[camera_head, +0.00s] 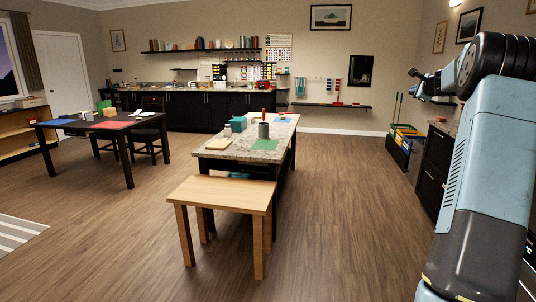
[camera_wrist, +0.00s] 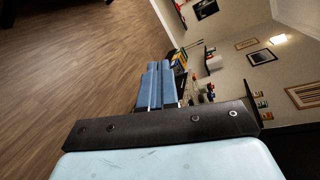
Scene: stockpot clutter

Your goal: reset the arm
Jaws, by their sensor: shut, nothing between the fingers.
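My gripper (camera_wrist: 159,68) shows in the wrist view with its two blue fingers together and nothing between them. It is in free air, apart from any surface, and the wrist picture is tilted on its side. In the head view my arm is raised and bent along the right edge, clear of the tables.
A stone-topped table (camera_head: 222,153) in the middle holds a grey pot (camera_head: 263,130), a green mat (camera_head: 265,145) and teal boxes (camera_head: 238,124). A wooden bench (camera_head: 222,191) stands before it. A dark table (camera_head: 75,124) is left. Dark cabinets (camera_head: 432,172) stand near my arm. The floor between is clear.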

